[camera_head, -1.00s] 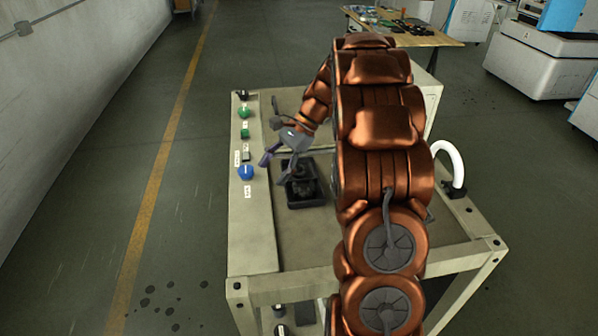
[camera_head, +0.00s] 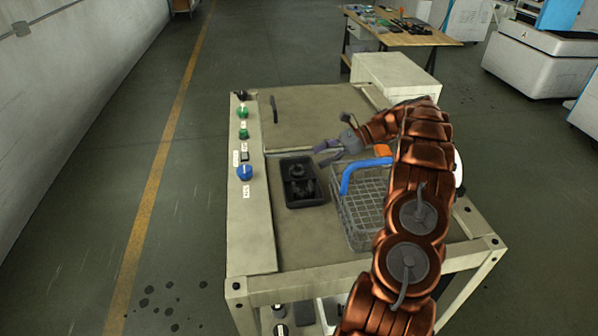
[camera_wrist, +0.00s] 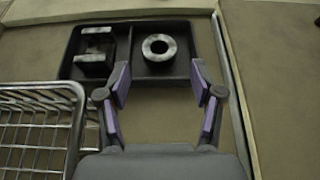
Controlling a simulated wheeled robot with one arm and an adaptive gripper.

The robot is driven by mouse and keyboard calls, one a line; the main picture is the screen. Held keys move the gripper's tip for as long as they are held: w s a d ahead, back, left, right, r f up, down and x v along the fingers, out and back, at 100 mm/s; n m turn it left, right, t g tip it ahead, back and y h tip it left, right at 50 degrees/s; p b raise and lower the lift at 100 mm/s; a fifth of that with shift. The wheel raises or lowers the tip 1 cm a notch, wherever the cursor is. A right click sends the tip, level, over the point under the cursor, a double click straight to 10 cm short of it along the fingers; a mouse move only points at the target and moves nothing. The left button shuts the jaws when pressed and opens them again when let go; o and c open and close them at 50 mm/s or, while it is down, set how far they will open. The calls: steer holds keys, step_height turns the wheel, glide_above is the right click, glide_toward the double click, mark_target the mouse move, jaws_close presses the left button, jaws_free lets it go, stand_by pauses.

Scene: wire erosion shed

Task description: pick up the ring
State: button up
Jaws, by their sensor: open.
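The ring (camera_wrist: 159,47) is a grey, thick round piece with a dark hole. It lies in one compartment of a black tray (camera_wrist: 144,80), beside a blocky grey part (camera_wrist: 95,50) in the other compartment. In the head view the tray (camera_head: 304,204) sits on the bench top, and the ring (camera_head: 297,170) is small in its far part. My gripper (camera_head: 322,154) is open and empty, just right of the tray in the head view. In the wrist view the gripper (camera_wrist: 161,78) has its purple-padded fingers apart, with the ring ahead between and beyond the fingertips.
A wire basket (camera_head: 358,208) with a blue handle (camera_head: 362,172) stands right of the tray, close to my arm. A raised panel with knobs (camera_head: 245,172) runs along the left bench edge. A white box (camera_head: 395,78) stands at the far right.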

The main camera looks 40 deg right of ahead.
mark_target(293, 172)
steer(key=shift+s+d+f, duration=0.2)
steer(key=shift+f, duration=0.35)
steer(key=shift+p+x, duration=1.05)
steer(key=shift+x, duration=2.8)
steer(key=shift+r, duration=0.15)
steer(key=shift+y, duration=0.3)
steer(key=c, duration=1.1)
